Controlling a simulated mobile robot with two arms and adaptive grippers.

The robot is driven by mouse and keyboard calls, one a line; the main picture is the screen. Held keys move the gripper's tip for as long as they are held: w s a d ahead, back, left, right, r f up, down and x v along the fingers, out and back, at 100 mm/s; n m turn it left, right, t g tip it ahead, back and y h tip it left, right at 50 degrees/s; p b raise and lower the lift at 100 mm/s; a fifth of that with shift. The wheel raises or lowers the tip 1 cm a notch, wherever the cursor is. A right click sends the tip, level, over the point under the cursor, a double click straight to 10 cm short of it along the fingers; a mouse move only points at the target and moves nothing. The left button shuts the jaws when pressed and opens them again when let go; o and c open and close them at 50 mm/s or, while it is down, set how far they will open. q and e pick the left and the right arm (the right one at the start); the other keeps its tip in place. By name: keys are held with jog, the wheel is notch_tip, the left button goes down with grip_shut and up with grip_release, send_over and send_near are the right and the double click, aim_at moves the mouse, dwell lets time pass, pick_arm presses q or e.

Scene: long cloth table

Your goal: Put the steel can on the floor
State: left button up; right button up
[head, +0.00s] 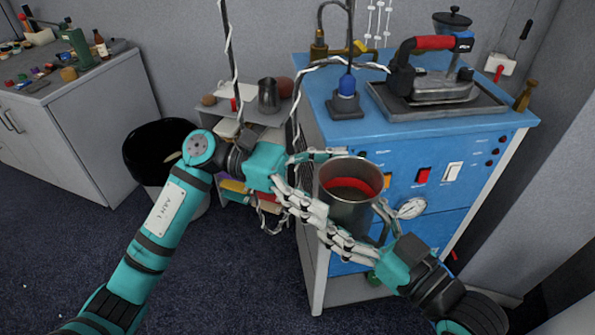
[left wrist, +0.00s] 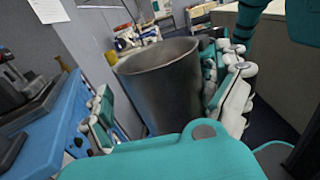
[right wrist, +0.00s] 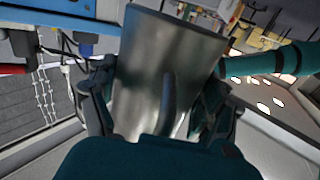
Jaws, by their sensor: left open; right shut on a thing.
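The steel can (head: 350,212) is a grey metal vessel with a red inside, held in the air in front of the blue machine in the head view. My right gripper (head: 362,224) is shut on it from below right. The can fills the right wrist view (right wrist: 165,75), between the fingers, with its handle towards the palm. My left gripper (head: 322,182) is open at the can's left side. In the left wrist view the can (left wrist: 165,85) stands between its spread fingers. Whether those fingers touch it is unclear. The can's lower part is partly hidden by fingers.
A blue machine (head: 400,152) with switches and a gauge stands close behind the can. A low shelf (head: 268,118) with small items and a black bin (head: 150,150) stand behind my left arm. Dark carpet floor (head: 240,285) is free at the lower middle.

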aim_at(356, 188)
pick_arm(q)
jog(key=shift+x, duration=2.15)
jog(key=c, duration=1)
jog(key=shift+c, duration=0.2)
jog(key=shift+r, duration=0.1)
pick_arm(e)
jog(key=o, duration=1.2)
